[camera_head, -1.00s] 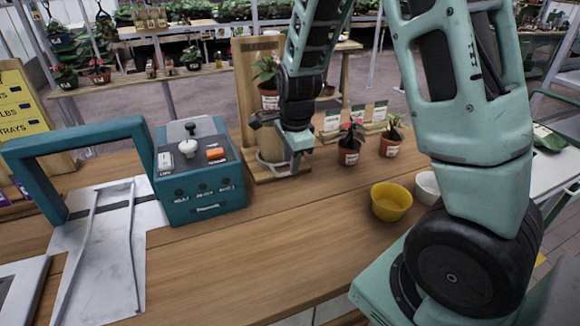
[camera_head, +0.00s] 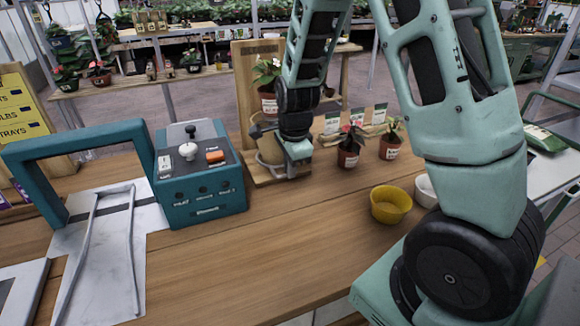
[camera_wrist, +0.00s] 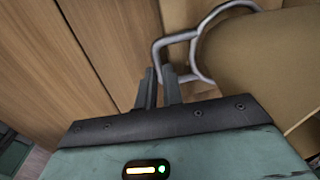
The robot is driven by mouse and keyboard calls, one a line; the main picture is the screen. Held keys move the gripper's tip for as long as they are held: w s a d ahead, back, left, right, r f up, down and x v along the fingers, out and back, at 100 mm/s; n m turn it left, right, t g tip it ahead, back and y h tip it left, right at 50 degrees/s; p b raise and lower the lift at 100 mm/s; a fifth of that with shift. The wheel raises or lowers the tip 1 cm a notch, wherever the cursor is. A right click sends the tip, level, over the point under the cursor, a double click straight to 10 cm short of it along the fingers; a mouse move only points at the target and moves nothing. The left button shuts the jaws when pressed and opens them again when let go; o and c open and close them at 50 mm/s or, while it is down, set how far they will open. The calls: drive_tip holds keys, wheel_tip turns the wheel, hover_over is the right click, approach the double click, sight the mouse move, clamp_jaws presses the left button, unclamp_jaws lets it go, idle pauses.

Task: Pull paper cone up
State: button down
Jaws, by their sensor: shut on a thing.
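A tan, paper-like cone (camera_head: 271,148) stands in a wooden stand (camera_head: 243,85), partly hidden behind my arm. It fills the right side of the wrist view (camera_wrist: 270,60). A grey wire loop (camera_wrist: 160,48) bends around the cone's near side and sticks out toward my fingers. My gripper (camera_wrist: 158,72) is beside the cone, its two narrow fingers close together with the loop's outer end between them. In the head view my gripper (camera_head: 298,165) is low at the right of the cone, above the stand's base. The exact contact is hard to see.
A potted plant (camera_head: 268,88) sits higher on the stand. Two potted plants (camera_head: 348,152) (camera_head: 390,147) stand to the right. A yellow bowl (camera_head: 390,205) and a white bowl (camera_head: 426,190) are nearer. A teal control box (camera_head: 205,205) stands left. The middle front of the table is clear.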

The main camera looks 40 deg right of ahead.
wheel_tip(320, 180, up, 12)
drive_tip(key=p, duration=1)
drive_tip(key=shift+p, duration=0.4)
drive_tip(key=shift+w+r, duration=0.1)
drive_tip(key=c, duration=1.5)
unclamp_jaws()
drive_tip(key=s+r, duration=0.1)
drive_tip(key=r, duration=0.4)
drive_tip(key=s+r, duration=0.1)
drive_tip(key=r, duration=0.5)
drive_tip(key=s+r, duration=0.1)
drive_tip(key=r, duration=0.5)
drive_tip(key=shift+a, duration=0.4)
